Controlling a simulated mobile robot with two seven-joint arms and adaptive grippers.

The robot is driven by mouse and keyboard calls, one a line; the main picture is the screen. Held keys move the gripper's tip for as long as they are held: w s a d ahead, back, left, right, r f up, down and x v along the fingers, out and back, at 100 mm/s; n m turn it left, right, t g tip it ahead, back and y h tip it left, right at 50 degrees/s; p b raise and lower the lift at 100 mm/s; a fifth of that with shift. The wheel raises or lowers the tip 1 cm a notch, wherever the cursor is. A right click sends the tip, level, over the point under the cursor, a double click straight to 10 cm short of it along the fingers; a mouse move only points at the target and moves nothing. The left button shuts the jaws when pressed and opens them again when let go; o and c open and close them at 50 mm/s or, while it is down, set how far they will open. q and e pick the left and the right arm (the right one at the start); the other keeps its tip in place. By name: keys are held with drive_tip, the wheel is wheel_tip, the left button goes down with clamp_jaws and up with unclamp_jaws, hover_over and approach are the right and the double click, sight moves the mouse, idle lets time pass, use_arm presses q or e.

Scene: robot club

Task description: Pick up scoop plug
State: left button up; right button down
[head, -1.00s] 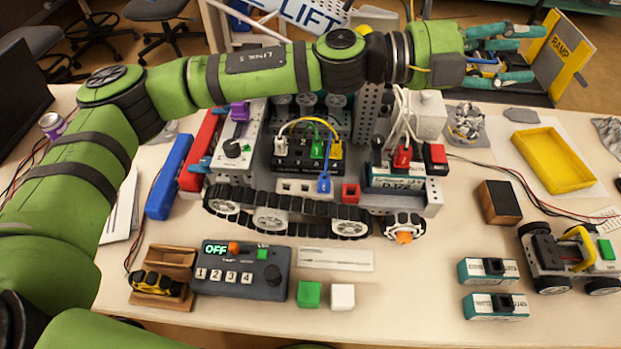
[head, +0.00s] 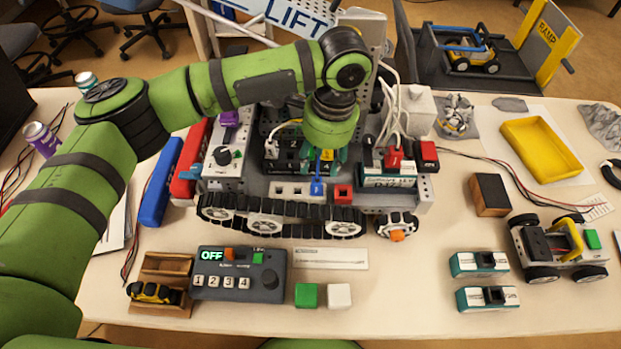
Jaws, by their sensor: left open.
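My left gripper (head: 323,163) reaches down over the black hub (head: 287,160) on the tracked robot. Its teal fingers are open, and its palm and wrist cover much of the hub's right half. A yellow plug (head: 327,155) shows between or close to the fingers; I cannot tell whether they touch it. The green plug is hidden behind the gripper. A white plug (head: 271,150) sits at the hub's left. A blue plug (head: 317,187) stands at the front, just below the fingers. No readable label tells me which one is the scoop plug. My right gripper is not in view.
The tracked robot (head: 283,222) fills the table's middle, with a red plug (head: 394,158) and white cables at its right. A control box (head: 238,273) reading OFF, a green cube (head: 306,295) and a white cube (head: 339,295) lie in front.

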sight(317, 181)
use_arm(q)
drive_tip(key=shift+s+a+f, duration=0.15)
drive_tip(key=shift+s+f, duration=0.1)
drive_tip(key=shift+f, duration=0.05)
wheel_tip(317, 181, down, 5)
drive_tip(key=shift+a+f+p, duration=0.1)
drive_tip(key=shift+f+p, duration=0.1)
drive_tip(key=shift+p, duration=0.8)
drive_tip(key=shift+f, duration=0.5)
clamp_jaws()
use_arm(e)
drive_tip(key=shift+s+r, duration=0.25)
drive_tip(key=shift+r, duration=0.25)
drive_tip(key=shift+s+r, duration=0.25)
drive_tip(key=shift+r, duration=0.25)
